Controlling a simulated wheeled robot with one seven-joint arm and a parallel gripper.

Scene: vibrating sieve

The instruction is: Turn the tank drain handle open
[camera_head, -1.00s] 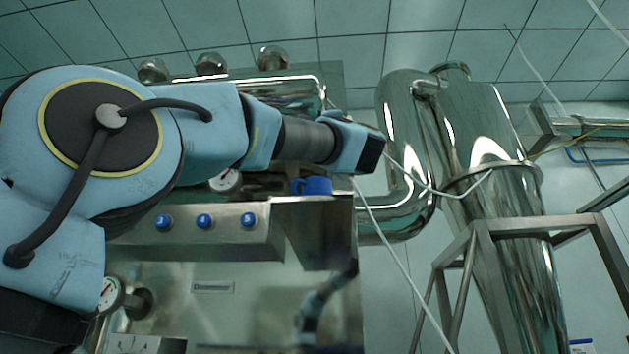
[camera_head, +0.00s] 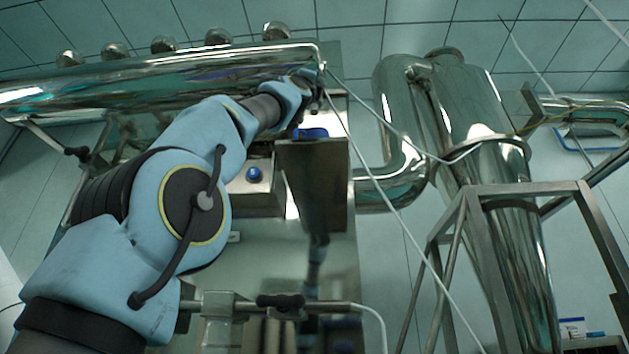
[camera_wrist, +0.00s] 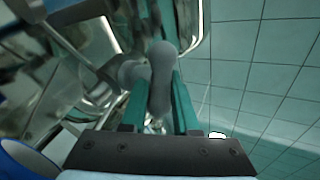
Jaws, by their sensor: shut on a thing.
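A grey lever with a rounded end (camera_wrist: 161,72), which looks like the drain handle, stands between the two teal fingers of my gripper (camera_wrist: 158,95) in the wrist view. The fingers are shut on it. In the head view my gripper (camera_head: 312,98) is at the right end of the long shiny steel tank (camera_head: 150,85), just above a blue round-rimmed part (camera_head: 311,134). The lever itself is too small and covered to make out in the head view. How far it is turned cannot be told.
A steel box (camera_head: 315,180) lies below my gripper. Thin cables hang just right of it. A large steel cylinder (camera_head: 490,180) and metal frame (camera_head: 470,260) stand at right. A valve with a black handle (camera_head: 280,300) is at the bottom. A blue rim (camera_wrist: 22,160) is close by.

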